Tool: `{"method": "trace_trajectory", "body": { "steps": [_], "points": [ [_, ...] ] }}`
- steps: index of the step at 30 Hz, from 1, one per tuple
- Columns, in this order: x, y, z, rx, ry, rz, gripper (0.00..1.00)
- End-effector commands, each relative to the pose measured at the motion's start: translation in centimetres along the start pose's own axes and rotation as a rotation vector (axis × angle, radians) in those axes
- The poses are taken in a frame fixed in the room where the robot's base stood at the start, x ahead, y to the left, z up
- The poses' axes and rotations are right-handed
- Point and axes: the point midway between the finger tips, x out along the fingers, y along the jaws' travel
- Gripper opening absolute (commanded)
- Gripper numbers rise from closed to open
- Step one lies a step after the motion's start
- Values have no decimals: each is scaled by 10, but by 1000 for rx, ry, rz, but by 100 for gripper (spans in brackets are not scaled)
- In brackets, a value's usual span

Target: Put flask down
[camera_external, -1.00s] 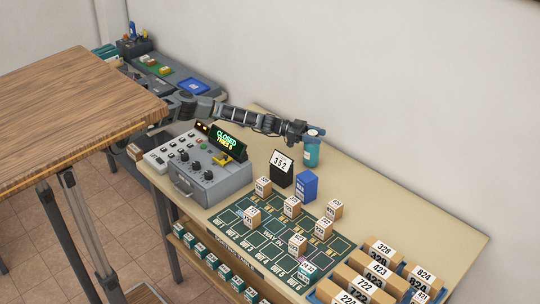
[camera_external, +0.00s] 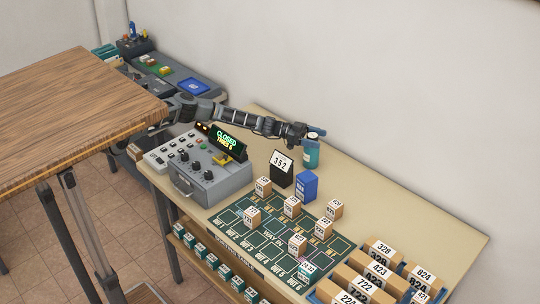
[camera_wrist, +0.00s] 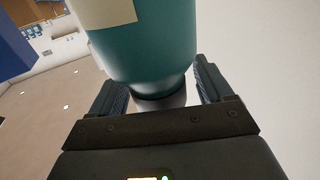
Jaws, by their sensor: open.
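The teal flask (camera_external: 311,156) is upright at the back of the beige table, near the wall. Its base appears to be on the tabletop. My gripper (camera_external: 308,134) is at the flask's upper part, reaching in from the left. In the wrist view the flask (camera_wrist: 150,50) is between my two open fingers (camera_wrist: 162,88), with a pale label on its side. Visible gaps show between the fingers and the flask's narrow end. The far side of the flask is hidden.
A black number stand (camera_external: 281,168) reading 352 and a blue box (camera_external: 307,186) are in front of the flask. A grey control console (camera_external: 210,178) is to the left. Numbered boxes stand on a green mat (camera_external: 262,228). The table right of the flask is clear.

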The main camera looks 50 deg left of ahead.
Motion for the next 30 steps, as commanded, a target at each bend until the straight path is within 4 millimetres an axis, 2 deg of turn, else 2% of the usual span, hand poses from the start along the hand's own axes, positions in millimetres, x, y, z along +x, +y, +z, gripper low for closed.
{"method": "trace_trajectory", "body": {
  "steps": [3, 5, 15, 21, 30],
  "points": [
    [-2, -1, -5, -1, 0, -1, 80],
    [-10, -1, -3, -1, 0, -2, 80],
    [-78, -1, -3, 0, 1, -3, 80],
    [-108, -1, -3, 0, 0, -1, 80],
    [-120, 0, -3, 0, 0, 1, 80]
  ]
}}
